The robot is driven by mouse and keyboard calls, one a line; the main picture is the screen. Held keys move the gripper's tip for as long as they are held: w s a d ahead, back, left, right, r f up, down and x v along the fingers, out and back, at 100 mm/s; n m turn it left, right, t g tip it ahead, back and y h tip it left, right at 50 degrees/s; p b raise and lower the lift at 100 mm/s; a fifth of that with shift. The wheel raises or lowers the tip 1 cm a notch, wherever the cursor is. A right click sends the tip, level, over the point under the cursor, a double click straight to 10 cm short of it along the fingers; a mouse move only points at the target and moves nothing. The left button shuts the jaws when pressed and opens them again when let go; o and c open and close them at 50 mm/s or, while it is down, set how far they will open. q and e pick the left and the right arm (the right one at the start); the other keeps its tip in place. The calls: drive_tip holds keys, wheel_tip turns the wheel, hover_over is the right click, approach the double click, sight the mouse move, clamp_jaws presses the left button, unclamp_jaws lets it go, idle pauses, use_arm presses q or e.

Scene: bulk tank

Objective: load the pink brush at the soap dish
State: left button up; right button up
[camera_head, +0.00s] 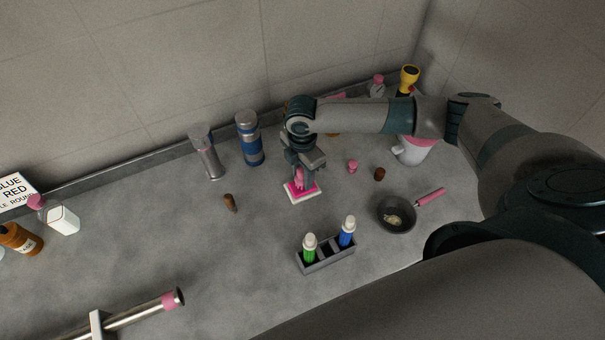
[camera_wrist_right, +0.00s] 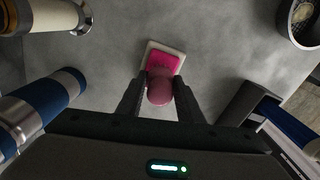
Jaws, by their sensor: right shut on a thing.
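The soap dish (camera_head: 309,196) is a small white-rimmed tray with a bright magenta inside, lying on the counter. It also shows in the wrist view (camera_wrist_right: 181,53). My right gripper (camera_head: 302,174) points down above the dish, shut on the pink brush (camera_head: 299,178). In the wrist view the round pink end of the brush (camera_wrist_right: 160,92) sits between the two fingers, over the near part of the dish. The brush's lower end is hidden, so I cannot tell whether it touches the magenta surface. My left gripper is not in view.
A steel cylinder (camera_head: 207,155) and blue-banded cylinder (camera_head: 250,140) stand left of the gripper. A grey rack (camera_head: 327,260) with green and blue bottles is in front. A dark pan (camera_head: 396,213), brown piece (camera_head: 379,174) and pink knob (camera_head: 352,166) lie right.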

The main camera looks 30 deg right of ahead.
sight(302, 169)
drive_tip(key=shift+r+p, duration=1.6)
drive_tip(key=shift+r, duration=0.2)
drive_tip(key=shift+r+p, duration=0.65)
drive_tip(key=shift+r, duration=0.3)
drive_tip(key=shift+w, duration=0.1)
drive_tip(key=m+b, duration=0.1)
drive_tip(key=a+r+m+b, duration=0.1)
drive_tip(key=shift+w+a+r+m+b, duration=0.15)
drive_tip(key=shift+w+a+m+b, duration=0.1)
drive_tip(key=shift+a+m+b, duration=0.1)
drive_tip(key=s+a+r+m+b, duration=0.3)
drive_tip(key=s+r+m+b, duration=0.4)
drive_tip(key=m+b, duration=0.6)
drive_tip(key=m, duration=0.4)
